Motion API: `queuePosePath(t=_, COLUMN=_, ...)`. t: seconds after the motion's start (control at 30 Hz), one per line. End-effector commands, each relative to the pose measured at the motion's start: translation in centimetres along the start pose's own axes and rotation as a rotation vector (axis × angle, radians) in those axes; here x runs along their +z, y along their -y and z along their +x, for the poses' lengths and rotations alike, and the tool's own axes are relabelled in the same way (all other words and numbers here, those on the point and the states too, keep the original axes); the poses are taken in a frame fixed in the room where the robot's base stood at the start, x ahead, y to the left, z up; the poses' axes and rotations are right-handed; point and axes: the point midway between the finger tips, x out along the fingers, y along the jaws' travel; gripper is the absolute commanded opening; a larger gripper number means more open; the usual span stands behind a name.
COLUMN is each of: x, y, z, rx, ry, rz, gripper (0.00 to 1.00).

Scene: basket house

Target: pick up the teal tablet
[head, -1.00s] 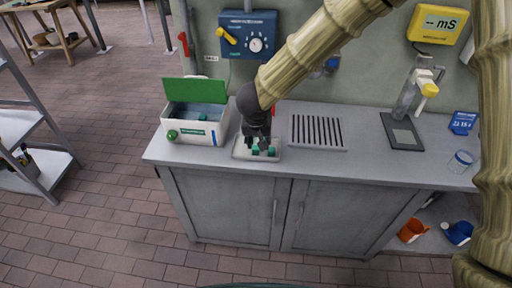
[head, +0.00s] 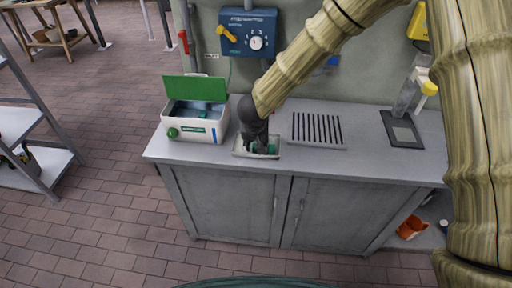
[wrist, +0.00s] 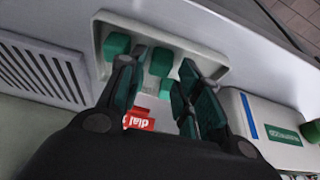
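Several teal tablets lie in a small pale tray (head: 240,153) on the grey bench. In the wrist view, one teal tablet (wrist: 117,43) is at the tray's left and another teal tablet (wrist: 160,62) is near its middle, with more teal just below it. The tray's rim (wrist: 150,24) shows in the wrist view. My gripper (head: 260,150) points down at the tray. In the wrist view, my gripper (wrist: 158,80) has its dark fingers apart, with teal showing in the gap. The fingers hide part of the tray, and I cannot tell whether they touch a tablet.
A white box with a raised green lid (head: 195,89) stands close left of the tray and holds something teal. A slotted drain plate (head: 318,130) is to the right. A red item with white lettering (wrist: 138,120) lies near the gripper. A wall control box (head: 248,32) is behind.

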Motion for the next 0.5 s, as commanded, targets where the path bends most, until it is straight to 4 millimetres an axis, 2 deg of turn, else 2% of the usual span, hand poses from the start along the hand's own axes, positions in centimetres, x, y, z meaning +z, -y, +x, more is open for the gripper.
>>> queuePosePath(t=0.2, x=0.0, y=0.0, z=1.9, rx=-0.001, ry=0.000, rz=0.000, gripper=0.34)
queuePosePath(t=0.5, x=0.0, y=0.0, z=2.2, rx=-0.001, ry=-0.001, rz=0.000, gripper=0.34)
